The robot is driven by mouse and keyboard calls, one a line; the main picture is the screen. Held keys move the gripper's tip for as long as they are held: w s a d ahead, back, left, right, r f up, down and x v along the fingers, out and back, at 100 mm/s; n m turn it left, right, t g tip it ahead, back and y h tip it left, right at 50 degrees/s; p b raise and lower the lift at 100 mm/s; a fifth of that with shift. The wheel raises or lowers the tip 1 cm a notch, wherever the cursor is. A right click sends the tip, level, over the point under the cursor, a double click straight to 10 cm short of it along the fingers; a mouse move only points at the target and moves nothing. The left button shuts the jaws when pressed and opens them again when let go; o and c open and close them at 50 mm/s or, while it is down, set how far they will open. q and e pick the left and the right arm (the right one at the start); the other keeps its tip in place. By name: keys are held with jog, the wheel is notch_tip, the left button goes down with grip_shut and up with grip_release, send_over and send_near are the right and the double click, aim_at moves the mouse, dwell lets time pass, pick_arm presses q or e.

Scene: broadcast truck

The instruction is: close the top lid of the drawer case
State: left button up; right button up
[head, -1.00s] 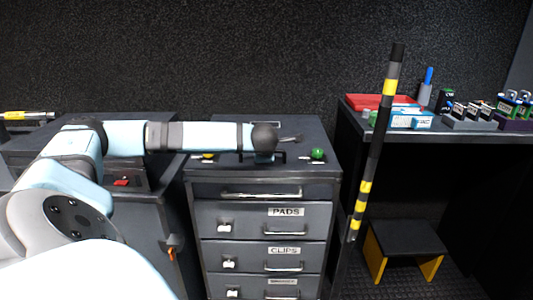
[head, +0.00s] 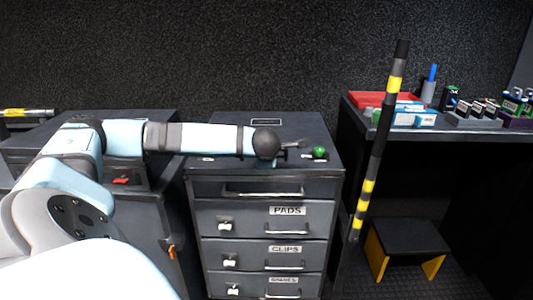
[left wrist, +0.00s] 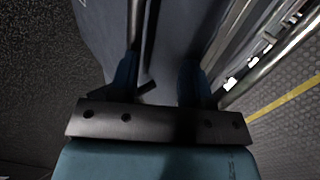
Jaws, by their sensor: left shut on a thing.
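The drawer case (head: 210,268) stands in the middle of the head view. Its top lid (head: 225,130) lies flat or nearly flat; I cannot tell whether a gap remains at the front. A green knob (head: 320,152) is at its right front. My left gripper (head: 292,145) is over the lid's front part, partly hidden by its wrist. My right gripper is not in view.
Front drawers with metal handles sit under the lid. A darker cabinet (head: 165,215) stands at left. A black-and-yellow striped pole (head: 378,150) rises at right, before a table (head: 480,137) with trays and boxes. A step stool (head: 408,238) is below.

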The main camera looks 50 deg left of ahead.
pick_arm(q)
jog(key=p+v, duration=0.1)
jog(key=v, duration=1.1)
jog(key=shift+r+p, duration=0.35)
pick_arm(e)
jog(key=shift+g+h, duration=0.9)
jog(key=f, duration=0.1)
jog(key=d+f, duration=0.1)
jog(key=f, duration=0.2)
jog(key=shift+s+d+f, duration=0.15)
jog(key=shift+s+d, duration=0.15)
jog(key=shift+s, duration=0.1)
pick_arm(q)
jog(key=shift+s, duration=0.1)
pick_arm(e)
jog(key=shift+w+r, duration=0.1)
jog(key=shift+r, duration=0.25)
